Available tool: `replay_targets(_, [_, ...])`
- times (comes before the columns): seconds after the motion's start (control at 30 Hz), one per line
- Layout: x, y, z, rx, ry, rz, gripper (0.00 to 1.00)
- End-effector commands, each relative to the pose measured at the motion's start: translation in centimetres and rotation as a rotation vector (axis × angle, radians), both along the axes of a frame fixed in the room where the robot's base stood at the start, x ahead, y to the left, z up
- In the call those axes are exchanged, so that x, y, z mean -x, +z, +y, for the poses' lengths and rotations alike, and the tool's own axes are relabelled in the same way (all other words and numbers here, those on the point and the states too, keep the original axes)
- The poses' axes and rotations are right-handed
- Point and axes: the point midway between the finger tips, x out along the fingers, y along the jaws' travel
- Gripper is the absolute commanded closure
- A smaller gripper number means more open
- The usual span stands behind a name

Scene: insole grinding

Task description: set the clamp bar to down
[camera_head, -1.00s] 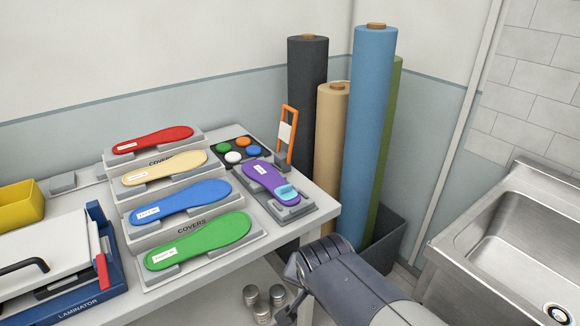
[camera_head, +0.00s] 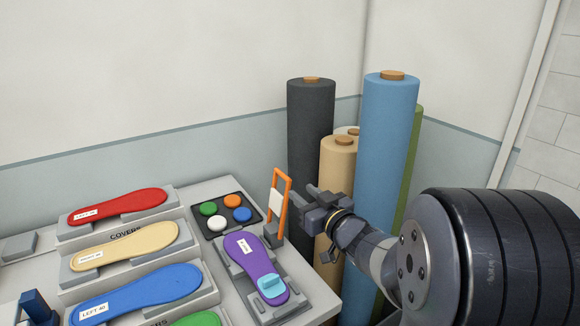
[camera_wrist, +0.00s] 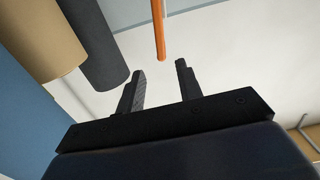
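The clamp bar (camera_head: 283,183) is an orange frame with a white pad. It stands upright, leaning slightly, at the back right of a grey fixture (camera_head: 305,301) that holds a purple insole (camera_head: 247,251) with a light blue piece at its front end. My gripper (camera_head: 303,196) is open and empty, just right of the bar in the head view. In the wrist view the bar (camera_wrist: 158,30) runs in from the top edge and ends just beyond my open fingertips (camera_wrist: 160,69), roughly in line with the gap between them. I cannot see any contact.
Tall material rolls, including a black roll (camera_head: 311,130) and a blue roll (camera_head: 380,150), stand close behind my arm. A dark tray (camera_head: 222,198) with coloured discs lies left of the bar. Red, beige, blue and green insoles rest on stepped racks (camera_head: 215,291) further left.

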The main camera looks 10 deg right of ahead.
Motion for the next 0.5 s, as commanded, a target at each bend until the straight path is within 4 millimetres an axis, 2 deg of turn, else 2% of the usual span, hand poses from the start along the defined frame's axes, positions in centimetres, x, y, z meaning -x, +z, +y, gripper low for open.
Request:
replay_targets(0.17, [-1.0,0.2,0.5,0.002,0.017,-0.012,0.66])
replay_targets(0.5, [-6.8,0.2,2.4,0.002,0.016,-0.011,0.66])
